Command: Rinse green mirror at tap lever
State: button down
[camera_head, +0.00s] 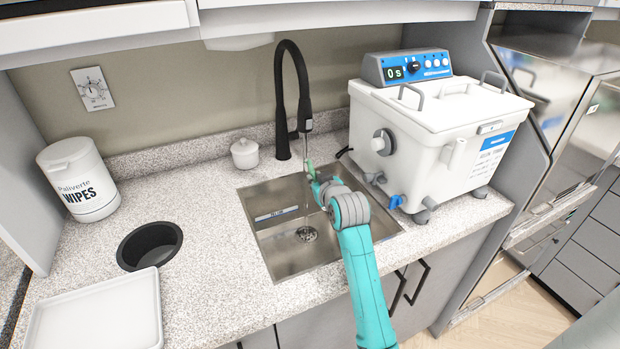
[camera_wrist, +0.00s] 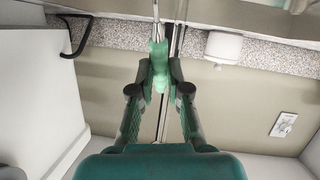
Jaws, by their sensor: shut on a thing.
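My gripper (camera_head: 316,180) is over the steel sink, just below the tap's spout. It is shut on the green mirror (camera_wrist: 159,66), which stands up between the fingertips in the wrist view. In the head view only a small green part of the mirror (camera_head: 311,170) shows above my gripper. The black gooseneck tap (camera_head: 280,90) rises behind the sink, its spout (camera_head: 306,119) pointing down close above the mirror. A thin pale streak runs below the spout, perhaps water. I cannot make out the tap lever clearly.
The sink (camera_head: 268,237) has a drain (camera_head: 306,233) in its floor. A white ultrasonic bath (camera_head: 430,140) stands close at the right, and a small lidded jar (camera_head: 244,154) at the left. A wipes tub (camera_head: 78,180), round black opening (camera_head: 150,246) and white tray (camera_head: 95,315) lie further left.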

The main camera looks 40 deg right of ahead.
jog(key=s+a, duration=0.3)
jog(key=s, duration=0.4)
jog(key=shift+a, duration=0.35)
dwell(0.5)
jog(key=shift+s, duration=0.1)
dwell(1.1)
jog(key=s+a+r, duration=0.2)
jog(key=s+r, duration=0.2)
jog(key=shift+s+a, duration=0.15)
jog(key=shift+a, duration=0.05)
dwell(0.4)
dwell(0.7)
